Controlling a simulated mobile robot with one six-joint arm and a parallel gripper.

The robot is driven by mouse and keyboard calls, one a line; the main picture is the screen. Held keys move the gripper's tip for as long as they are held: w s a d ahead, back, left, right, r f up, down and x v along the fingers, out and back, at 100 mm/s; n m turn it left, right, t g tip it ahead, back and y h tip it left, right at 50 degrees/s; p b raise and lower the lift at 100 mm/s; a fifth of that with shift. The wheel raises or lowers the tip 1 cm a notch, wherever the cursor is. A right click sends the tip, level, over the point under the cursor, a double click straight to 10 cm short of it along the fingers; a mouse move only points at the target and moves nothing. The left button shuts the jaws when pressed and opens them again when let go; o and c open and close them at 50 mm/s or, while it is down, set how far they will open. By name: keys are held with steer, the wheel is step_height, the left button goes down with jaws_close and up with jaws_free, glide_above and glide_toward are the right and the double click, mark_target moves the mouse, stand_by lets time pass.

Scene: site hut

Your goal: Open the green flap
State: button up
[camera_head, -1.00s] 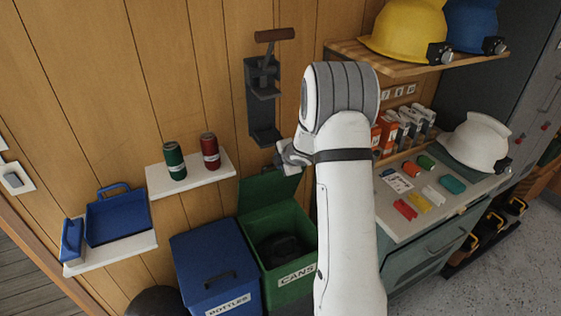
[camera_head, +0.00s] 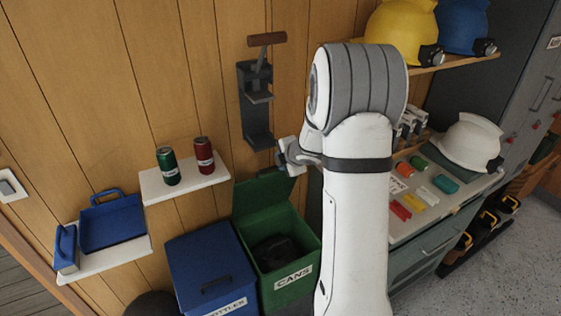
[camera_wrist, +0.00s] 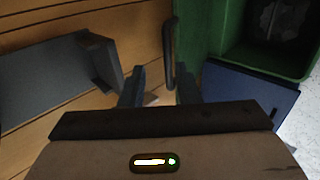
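The green flap (camera_head: 258,194) is the lid of the green cans bin (camera_head: 292,272). It stands raised at the back of the bin, near the wall, and the bin's mouth shows dark inside. My gripper (camera_head: 284,158) is just above the flap's upper right edge, partly hidden by my arm. In the wrist view my gripper (camera_wrist: 160,75) has its two fingers apart. A dark bar, seemingly the flap's handle (camera_wrist: 169,52), stands between or just beyond them, nearer the right finger. I cannot tell whether they touch. The green flap (camera_wrist: 197,25) also shows there.
The blue bottles bin (camera_head: 212,270) stands left of the cans bin. A shelf (camera_head: 184,181) holds a green can (camera_head: 168,166) and a red can (camera_head: 205,155). A cluttered worktop (camera_head: 440,212) is at right.

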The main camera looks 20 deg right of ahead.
steer(key=shift+c, duration=0.4)
steer(key=shift+f+b, duration=0.25)
steer(key=shift+b, duration=0.1)
steer(key=shift+c, duration=0.7)
steer(key=f+m+b, duration=0.1)
steer(key=b, duration=0.1)
steer(key=s+f+m+t+b, duration=0.1)
steer(key=b, duration=0.1)
steer(key=s+a+f+m+y+b, duration=0.1)
steer(key=b, duration=0.1)
steer(key=shift+f+b, duration=0.2)
steer(key=shift+b, duration=0.15)
jaws_close()
steer(key=s+f+m+t+b, duration=0.5)
steer(key=s+m+t+b, duration=0.75)
steer(key=b, duration=1.05)
steer(key=w+r+m+g, duration=0.1)
steer(key=w, duration=0.6)
steer(key=w+a+r+m+g, duration=0.1)
steer(key=w+g, duration=0.1)
steer(key=w, duration=0.6)
steer(key=shift+w+a+r+m+p, duration=0.15)
steer(key=shift+a+r+m+p, duration=0.1)
steer(key=shift+m+p, duration=0.1)
